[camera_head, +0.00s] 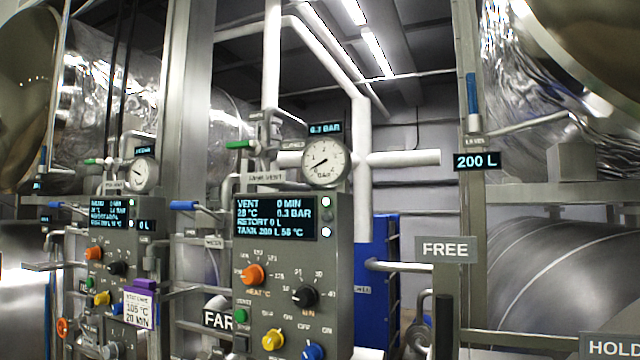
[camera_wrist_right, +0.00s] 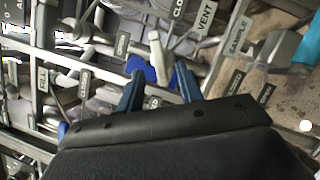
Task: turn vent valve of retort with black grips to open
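In the head view, a control panel (camera_head: 290,270) shows "VENT 0 MIN, 28 °C, 0.3 BAR" under a round gauge (camera_head: 326,162). A green lever (camera_head: 241,145) sits on pipework left of that gauge. A black upright grip (camera_head: 445,325) shows below the FREE sign (camera_head: 445,249). In the right wrist view, my right gripper (camera_wrist_right: 158,88) has its two blue fingers apart. A pale lever (camera_wrist_right: 159,57) shows beyond and between them, near the VENT label (camera_wrist_right: 205,18); I cannot tell whether they touch. My left gripper is not in view.
A second panel (camera_head: 112,280) with another green lever (camera_head: 94,162) stands at left. Steel posts (camera_head: 187,100) and pipes crowd the space. In the wrist view, a SAMPLE label (camera_wrist_right: 239,35) and a FILL label (camera_wrist_right: 42,78) are near the gripper.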

